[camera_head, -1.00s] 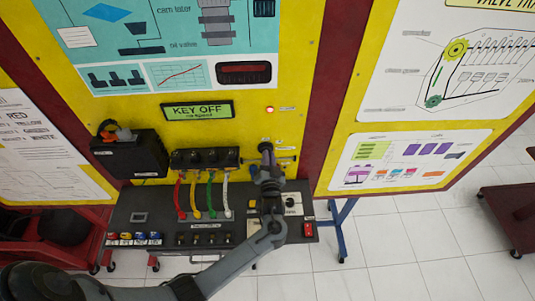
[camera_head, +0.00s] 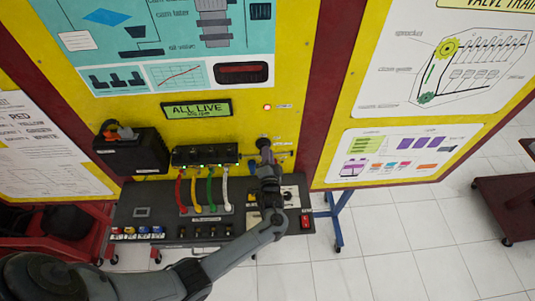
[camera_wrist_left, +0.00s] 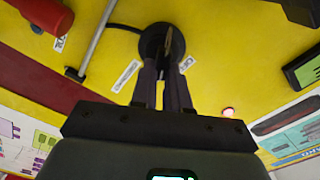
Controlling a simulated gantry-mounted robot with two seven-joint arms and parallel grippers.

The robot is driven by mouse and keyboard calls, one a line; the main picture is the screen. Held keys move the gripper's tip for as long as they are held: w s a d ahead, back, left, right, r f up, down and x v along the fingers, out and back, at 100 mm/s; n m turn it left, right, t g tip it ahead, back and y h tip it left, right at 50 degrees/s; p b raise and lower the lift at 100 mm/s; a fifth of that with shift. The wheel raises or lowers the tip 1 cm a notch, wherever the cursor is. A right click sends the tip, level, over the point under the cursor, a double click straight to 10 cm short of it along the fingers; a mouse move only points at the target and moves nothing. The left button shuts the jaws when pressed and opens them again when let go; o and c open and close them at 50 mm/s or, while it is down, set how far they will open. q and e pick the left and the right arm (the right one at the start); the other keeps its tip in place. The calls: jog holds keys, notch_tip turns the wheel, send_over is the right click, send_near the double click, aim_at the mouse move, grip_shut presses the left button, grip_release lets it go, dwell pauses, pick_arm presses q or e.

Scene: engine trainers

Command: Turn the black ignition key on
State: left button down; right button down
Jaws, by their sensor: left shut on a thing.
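The black round ignition switch (camera_wrist_left: 150,42) is on the yellow panel in the left wrist view. The thin edge of the key (camera_wrist_left: 168,40) stands out of it. My left gripper (camera_wrist_left: 164,62) is shut on the key, one finger on each side; in the head view the gripper (camera_head: 263,143) covers most of the switch and hides the key. The display (camera_head: 197,109) above and left of the switch reads "ALL LIVE". My right gripper is not in view.
A red lamp (camera_head: 267,107) glows above the switch. A metal bar and a red handle (camera_wrist_left: 42,14) are close by. A black block (camera_head: 205,155) with green lights and coloured cables stands left of my gripper. Below is a black console (camera_head: 150,198) with a red switch (camera_head: 305,222).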

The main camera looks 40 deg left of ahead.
pick_arm(q)
jog(key=c, duration=1.1)
grip_release()
jog(key=shift+b+v, duration=0.75)
jog(key=shift+v, duration=4.65)
